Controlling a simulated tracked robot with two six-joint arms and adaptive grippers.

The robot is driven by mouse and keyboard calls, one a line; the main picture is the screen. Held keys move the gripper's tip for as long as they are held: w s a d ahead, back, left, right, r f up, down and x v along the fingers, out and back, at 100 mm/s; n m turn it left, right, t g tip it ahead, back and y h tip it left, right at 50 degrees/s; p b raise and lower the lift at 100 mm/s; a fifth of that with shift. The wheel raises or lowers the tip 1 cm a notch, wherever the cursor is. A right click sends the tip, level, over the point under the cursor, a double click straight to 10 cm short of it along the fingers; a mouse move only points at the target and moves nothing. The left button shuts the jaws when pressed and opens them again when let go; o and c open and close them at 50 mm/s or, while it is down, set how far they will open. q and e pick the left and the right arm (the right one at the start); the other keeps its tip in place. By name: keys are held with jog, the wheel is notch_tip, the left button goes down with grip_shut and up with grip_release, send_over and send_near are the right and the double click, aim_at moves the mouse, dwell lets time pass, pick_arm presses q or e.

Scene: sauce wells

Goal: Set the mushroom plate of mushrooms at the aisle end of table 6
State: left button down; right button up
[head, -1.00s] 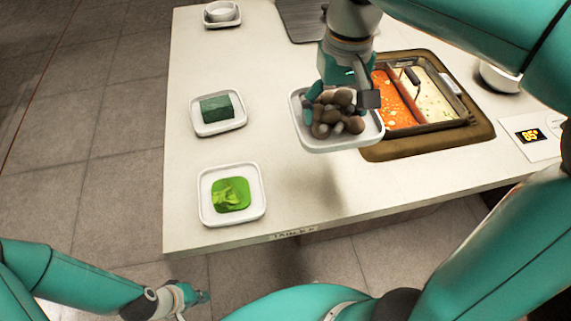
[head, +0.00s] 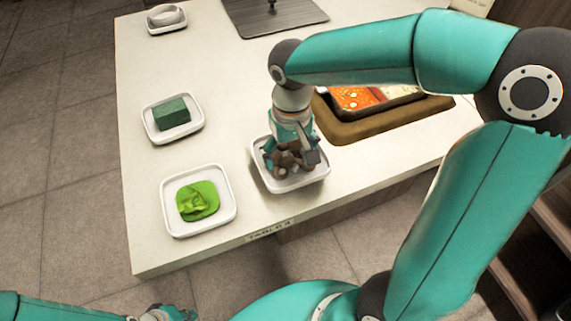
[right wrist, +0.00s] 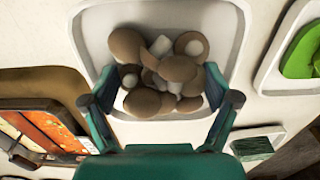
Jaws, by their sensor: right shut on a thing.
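The white mushroom plate (head: 315,182), piled with brown mushrooms (head: 287,163), is at the front of the pale table (head: 240,105), right of the lettuce plate. I cannot tell whether it touches the tabletop or hangs just above it. My right gripper (head: 291,150) points down over it and is shut on it, hiding part of the mushrooms. In the right wrist view the fingers flank the mushrooms (right wrist: 160,70) over the plate (right wrist: 100,30). My left gripper (head: 168,313) is low at the bottom edge, off the table, partly cut off; its jaws are unclear.
A plate with green lettuce (head: 198,200) and a plate with a dark green block (head: 171,113) stand to the left. A white dish (head: 166,16) is at the back. The sauce well (head: 375,122) is behind right. A label (head: 270,231) marks the front edge.

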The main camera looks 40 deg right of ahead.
aim_at(290, 155)
jog(key=shift+f, duration=1.65)
jog(key=shift+f+b, duration=0.1)
jog(key=shift+b, duration=0.25)
jog(key=o, duration=1.2)
jog(key=shift+o, duration=0.2)
jog(key=shift+r, duration=0.3)
notch_tip(290, 155, up, 11)
jog(key=p, duration=0.2)
jog(key=shift+p, duration=0.35)
jog(key=shift+r, duration=0.35)
